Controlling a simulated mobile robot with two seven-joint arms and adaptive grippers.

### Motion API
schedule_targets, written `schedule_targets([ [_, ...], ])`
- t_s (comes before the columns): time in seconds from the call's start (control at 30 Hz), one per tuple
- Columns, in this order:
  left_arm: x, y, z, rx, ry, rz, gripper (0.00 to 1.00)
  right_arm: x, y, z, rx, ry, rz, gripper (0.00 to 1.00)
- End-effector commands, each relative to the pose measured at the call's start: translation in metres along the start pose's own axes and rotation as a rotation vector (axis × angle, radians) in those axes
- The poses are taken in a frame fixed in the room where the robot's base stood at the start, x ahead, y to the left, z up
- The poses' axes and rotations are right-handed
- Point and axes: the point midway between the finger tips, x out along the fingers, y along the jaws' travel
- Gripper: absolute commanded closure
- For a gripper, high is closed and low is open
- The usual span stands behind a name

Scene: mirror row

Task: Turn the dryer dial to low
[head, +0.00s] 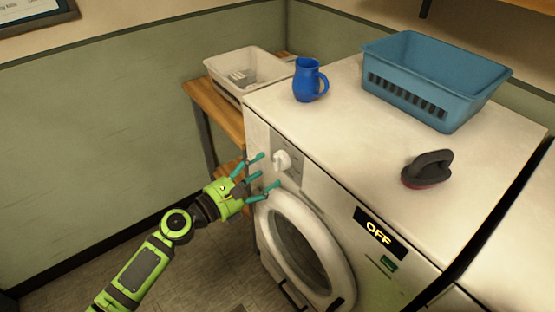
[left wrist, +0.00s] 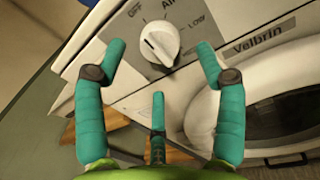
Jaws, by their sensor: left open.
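The white dryer (head: 330,205) stands with its round door to the front, and its display (head: 380,233) reads OFF. The white dial (head: 282,160) sits on the upper left of its front panel. In the left wrist view the dial (left wrist: 160,43) is seen close up, with a LOW label to its right and another label, partly cut off, above it. My left gripper (head: 262,173) is open just in front of the panel, beside the dial. In the left wrist view its teal fingers (left wrist: 160,62) spread to either side of the dial, apparently not touching it. My right gripper is not in view.
On the dryer top stand a blue jug (head: 308,80), a blue basket (head: 432,82) and a dark brush (head: 428,169). A pale bin (head: 247,70) sits on a wooden shelf (head: 213,112) to the left. The floor left of the dryer looks clear.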

Motion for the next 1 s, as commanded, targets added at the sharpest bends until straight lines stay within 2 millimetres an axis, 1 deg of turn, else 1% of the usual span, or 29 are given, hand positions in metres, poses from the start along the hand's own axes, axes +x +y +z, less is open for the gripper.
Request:
schedule_targets([
  [0.03,0.01,0.001,0.002,0.0,-0.003,0.001,0.29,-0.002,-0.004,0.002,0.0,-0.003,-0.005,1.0],
  [0.1,0.02,0.0,0.002,0.0,-0.002,0.0,0.29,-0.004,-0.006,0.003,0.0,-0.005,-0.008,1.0],
  [0.23,0.035,0.001,0.001,0.001,-0.001,0.002,0.29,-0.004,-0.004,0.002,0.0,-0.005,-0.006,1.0],
  [0.4,0.042,0.0,-0.001,0.002,0.001,0.002,0.29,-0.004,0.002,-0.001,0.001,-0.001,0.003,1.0],
  [0.6,0.042,0.0,-0.001,0.003,0.001,0.002,0.29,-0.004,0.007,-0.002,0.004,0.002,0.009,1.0],
  [0.63,0.042,0.0,-0.001,0.003,0.001,0.002,0.37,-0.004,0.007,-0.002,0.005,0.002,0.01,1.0],
  [0.67,0.042,0.0,-0.001,0.003,0.001,0.002,0.49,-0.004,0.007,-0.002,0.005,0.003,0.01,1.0],
  [0.7,0.042,0.0,-0.001,0.003,0.001,0.002,0.65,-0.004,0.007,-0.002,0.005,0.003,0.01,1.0],
  [0.73,0.042,0.0,-0.001,0.003,0.001,0.002,0.77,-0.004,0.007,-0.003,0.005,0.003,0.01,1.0],
  [0.77,0.042,0.0,-0.001,0.003,0.001,0.002,0.86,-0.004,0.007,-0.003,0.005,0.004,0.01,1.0],
  [1.0,0.042,0.0,-0.002,0.008,0.002,0.002,0.86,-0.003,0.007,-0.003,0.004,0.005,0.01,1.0],
])
